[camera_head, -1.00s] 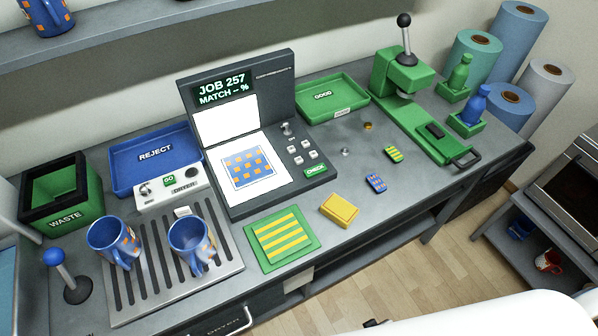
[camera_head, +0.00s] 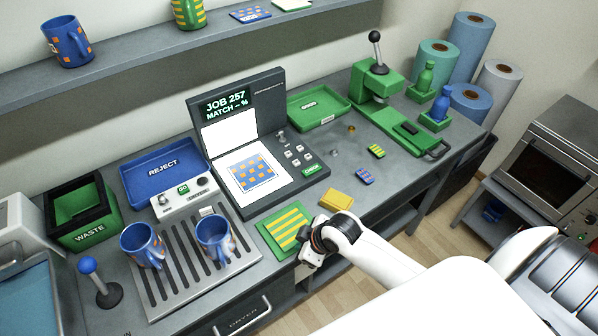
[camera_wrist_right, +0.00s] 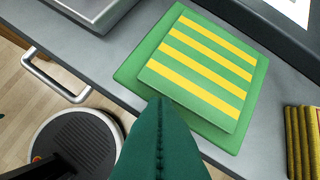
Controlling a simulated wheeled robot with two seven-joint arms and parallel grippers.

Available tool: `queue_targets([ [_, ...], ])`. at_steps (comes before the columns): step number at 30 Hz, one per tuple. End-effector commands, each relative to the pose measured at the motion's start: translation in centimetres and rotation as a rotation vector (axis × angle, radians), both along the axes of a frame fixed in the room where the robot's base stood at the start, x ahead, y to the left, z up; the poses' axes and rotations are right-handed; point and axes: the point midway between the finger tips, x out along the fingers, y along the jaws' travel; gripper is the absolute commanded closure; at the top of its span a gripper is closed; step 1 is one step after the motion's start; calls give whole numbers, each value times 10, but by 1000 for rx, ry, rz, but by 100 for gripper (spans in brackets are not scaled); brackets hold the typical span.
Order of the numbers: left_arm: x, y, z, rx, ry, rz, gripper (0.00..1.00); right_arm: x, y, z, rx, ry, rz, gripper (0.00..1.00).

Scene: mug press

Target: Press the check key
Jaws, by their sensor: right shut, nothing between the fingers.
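The green CHECK key (camera_head: 312,169) is on the front right of the dark job console (camera_head: 262,200), whose screen reads JOB 257, MATCH – %. My right gripper (camera_head: 308,254) is shut and empty, near the counter's front edge, beside the green mat (camera_head: 268,241) with the yellow-striped sheet. It is well short of the key, toward the front. In the right wrist view, the dark green form at the bottom (camera_wrist_right: 160,130) overlaps the near edge of the mat (camera_wrist_right: 125,75); the key is not in that view. My left gripper is not in view.
A yellow block (camera_head: 337,200) lies between my right arm and the console. Two blue mugs (camera_head: 142,245) stand on the slotted drain tray (camera_head: 196,290) at left. Small patterned pieces (camera_head: 365,176) lie right of the console. A drawer handle (camera_wrist_right: 55,80) juts from the counter front.

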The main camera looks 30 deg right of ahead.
Motion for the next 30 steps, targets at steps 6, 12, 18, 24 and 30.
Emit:
queue_targets([
  [6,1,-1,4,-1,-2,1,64,84,-46,28,-63,-145,196,100],
  [12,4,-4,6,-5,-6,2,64,150,-108,67,-133,-272,269,100],
  [18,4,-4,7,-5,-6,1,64,186,-155,103,-183,-357,277,100],
  [24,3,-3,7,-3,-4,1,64,198,-174,118,-205,-392,275,100],
  [30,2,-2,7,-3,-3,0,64,199,-175,119,-205,-394,274,100],
])
